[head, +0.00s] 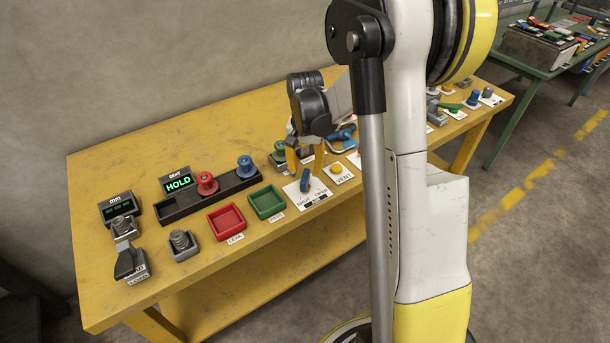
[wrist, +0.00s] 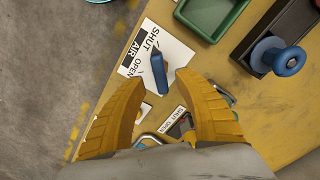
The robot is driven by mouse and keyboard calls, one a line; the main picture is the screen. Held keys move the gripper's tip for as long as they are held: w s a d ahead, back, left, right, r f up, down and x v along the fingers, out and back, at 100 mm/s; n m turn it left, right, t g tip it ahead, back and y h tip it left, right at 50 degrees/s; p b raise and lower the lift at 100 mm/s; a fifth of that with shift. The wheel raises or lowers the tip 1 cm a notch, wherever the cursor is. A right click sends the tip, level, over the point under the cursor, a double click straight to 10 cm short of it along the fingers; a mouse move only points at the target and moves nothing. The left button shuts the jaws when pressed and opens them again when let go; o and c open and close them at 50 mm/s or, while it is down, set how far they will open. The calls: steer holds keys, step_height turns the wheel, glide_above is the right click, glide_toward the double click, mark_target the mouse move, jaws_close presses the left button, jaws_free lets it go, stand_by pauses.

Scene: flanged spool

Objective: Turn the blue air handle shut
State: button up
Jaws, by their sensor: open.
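The blue air handle (head: 305,181) sits on a white plate (head: 318,198) marked SHUT, AIR and OPEN, near the front edge of the yellow bench. In the wrist view the handle (wrist: 159,74) has a narrow dark end close to the word SHUT, and its wide blue end points back toward my gripper. My gripper (wrist: 161,79) is open, with one yellow finger on each side of the handle's wide end. The gripper (head: 305,160) also shows in the head view, just over the handle. I cannot tell whether a finger touches it.
A green tray (head: 267,202) and a red tray (head: 227,221) lie left of the plate. A black rack holds a red spool (head: 207,184) and a blue spool (head: 245,167). A yellow VENT button (head: 337,168) is close on the right. A display (head: 179,182) reads HOLD. My arm hides the bench's right part.

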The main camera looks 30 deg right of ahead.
mark_target(305, 175)
step_height(305, 175, up, 8)
steer(key=shift+r, duration=0.2)
stand_by(0.3)
